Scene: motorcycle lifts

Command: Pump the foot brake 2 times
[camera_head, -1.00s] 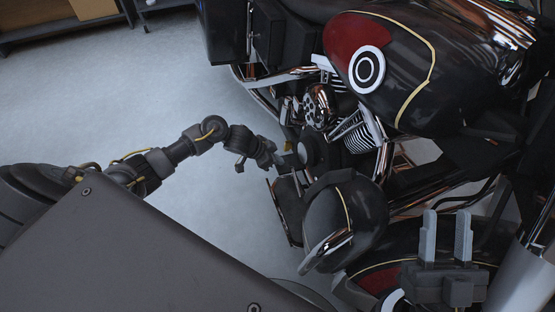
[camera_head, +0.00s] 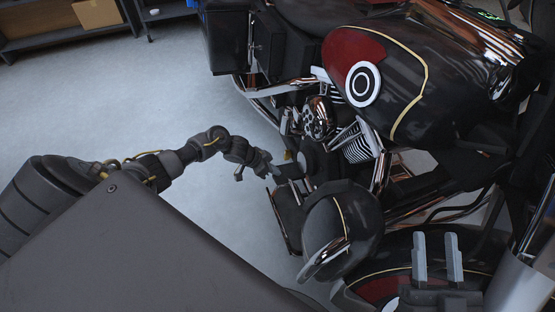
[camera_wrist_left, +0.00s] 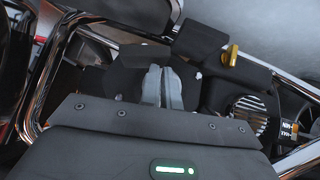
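The black and red motorcycle (camera_head: 410,90) fills the right of the head view. My left gripper (camera_head: 276,172) is low beside its engine, by a black footboard (camera_head: 287,220). In the left wrist view its two grey fingertips (camera_wrist_left: 161,86) are together, with nothing seen between them, in front of a dark round part. A black pad (camera_wrist_left: 200,38) and a small brass-coloured piece (camera_wrist_left: 231,56) lie just beyond and right of the fingers. I cannot tell for sure which part is the foot brake, or whether the fingers touch it. My right gripper (camera_head: 437,258) is open and empty, above the front wheel area.
Chrome crash bars (camera_head: 380,165) and the dark rounded fairing (camera_head: 340,232) stand close to my left gripper. Open grey floor (camera_head: 130,100) lies left of the motorcycle. A shelf (camera_head: 65,35) with a cardboard box (camera_head: 97,13) stands at the back left.

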